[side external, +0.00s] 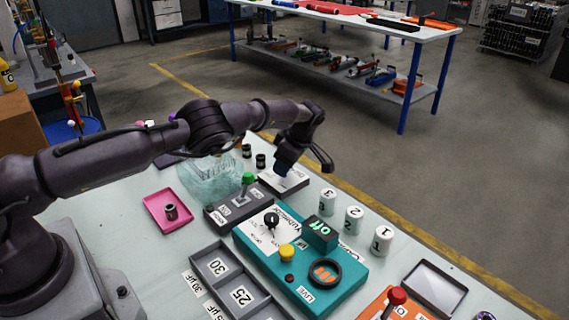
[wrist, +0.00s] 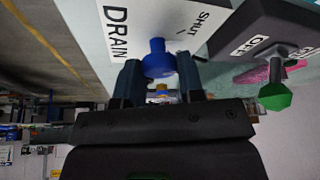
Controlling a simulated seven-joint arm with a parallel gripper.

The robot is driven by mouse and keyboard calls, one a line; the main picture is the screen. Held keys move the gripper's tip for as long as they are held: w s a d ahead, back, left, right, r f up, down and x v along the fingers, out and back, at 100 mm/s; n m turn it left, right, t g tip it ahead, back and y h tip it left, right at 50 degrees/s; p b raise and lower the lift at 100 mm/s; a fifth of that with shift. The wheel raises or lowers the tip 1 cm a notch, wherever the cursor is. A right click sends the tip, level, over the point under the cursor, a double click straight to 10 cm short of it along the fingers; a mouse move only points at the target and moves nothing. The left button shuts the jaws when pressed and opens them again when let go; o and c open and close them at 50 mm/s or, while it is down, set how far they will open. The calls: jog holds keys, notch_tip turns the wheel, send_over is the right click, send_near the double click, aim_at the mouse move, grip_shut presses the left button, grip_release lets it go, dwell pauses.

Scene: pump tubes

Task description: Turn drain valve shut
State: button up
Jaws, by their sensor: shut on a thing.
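The drain valve is a blue knob (wrist: 157,60) on a white plate (wrist: 187,17) marked DRAIN and SHUT, seen in the wrist view. My gripper (wrist: 159,76) has one dark finger on each side of the knob and is shut on it. A short line mark shows near the word SHUT. In the side view my gripper (side external: 284,172) points down over the white drain plate (side external: 296,181), behind the teal box. There my gripper hides the knob, and its angle cannot be read.
A grey switch box (side external: 226,215) with a green-topped lever (side external: 248,178) stands close to the drain plate. A teal control box (side external: 330,270), white numbered cylinders (side external: 354,220), a clear glassy container (side external: 208,182) and a pink tray (side external: 160,222) are also on the table.

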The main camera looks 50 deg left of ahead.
jog(key=shift+n, duration=0.6)
jog(key=o, duration=0.9)
jog(key=shift+r, duration=0.1)
jog(key=v, duration=0.4)
jog(key=shift+w+d+r, duration=0.1)
jog(key=shift+w+r, duration=0.15)
jog(key=shift+r, duration=0.05)
notch_tip(320, 180, up, 7)
jog(key=shift+r, duration=0.15)
